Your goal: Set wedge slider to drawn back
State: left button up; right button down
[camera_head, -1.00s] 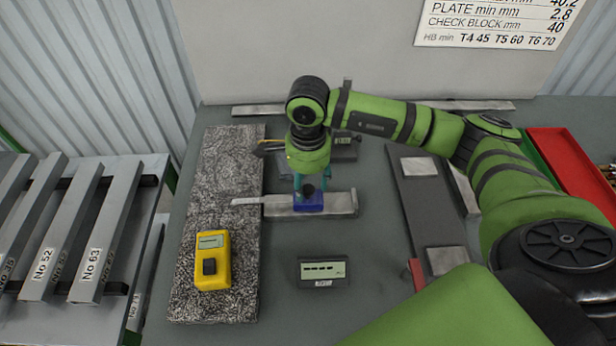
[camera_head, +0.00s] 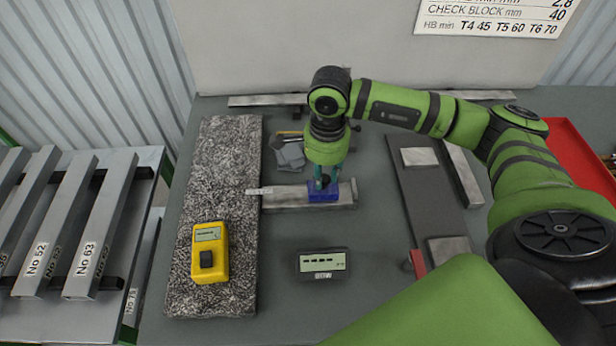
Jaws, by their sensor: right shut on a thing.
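The wedge slider shows as a blue block (camera_head: 318,196) on a long grey metal bar (camera_head: 285,197), with a thin pale tongue (camera_head: 254,191) sticking out of the bar's left end. The tongue's tip lies over the right edge of the speckled stone slab (camera_head: 222,150). The blue block sits near the bar's right end. My right gripper (camera_head: 324,184) points down from above and is shut on the blue block; its fingers partly hide the block. My left gripper is not in view.
A yellow meter (camera_head: 210,252) sits on the slab. A dark display box (camera_head: 322,264) stands in front of the bar. Grey pieces (camera_head: 290,153) lie behind it. A dark plate with pale blocks (camera_head: 432,200) lies right, with a red tray (camera_head: 568,160) beyond. Labelled bars rest on a left rack (camera_head: 95,225).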

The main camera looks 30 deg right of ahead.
jog(key=d, duration=0.1)
jog(key=s+d, duration=0.1)
jog(key=d+b, duration=0.1)
jog(key=shift+s+d+f, duration=0.1)
jog(key=shift+s+f, duration=0.05)
jog(key=shift+s, duration=0.15)
jog(key=c, duration=1.1)
grip_release()
jog(key=shift+c, duration=0.2)
jog(key=shift+o, duration=0.8)
jog(key=shift+d, duration=0.1)
jog(key=shift+r, duration=0.3)
notch_tip(320, 180, up, 12)
jog(key=shift+f, duration=0.2)
